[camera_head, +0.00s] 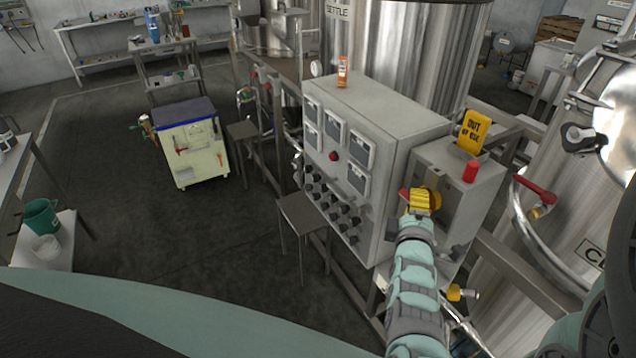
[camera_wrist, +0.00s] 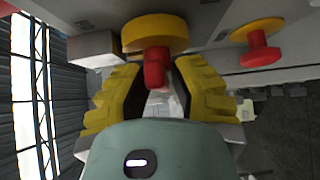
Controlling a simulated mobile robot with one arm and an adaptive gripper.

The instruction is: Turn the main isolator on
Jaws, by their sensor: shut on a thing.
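In the wrist view, a red rotary handle (camera_wrist: 156,68) stands out from a round yellow plate (camera_wrist: 155,32) on a grey surface. My gripper (camera_wrist: 157,88) has its yellow fingers on both sides of this handle and is shut on it. A second red knob on a yellow plate (camera_wrist: 260,46) sits to the right, apart from my fingers. No readable label shows which one is the main isolator, and I cannot tell the handle's marked position. In the head view, my gripper (camera_head: 420,201) is at the front of the smaller grey box (camera_head: 480,205), and hides part of it.
A large grey control cabinet (camera_head: 385,130) with dials and black knobs stands left of my gripper. A yellow "out of use" sign (camera_head: 473,131) and a red cylinder (camera_head: 470,171) are on the smaller box. A steel tank with a red-handled valve (camera_head: 535,189) is at right. Open floor lies left.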

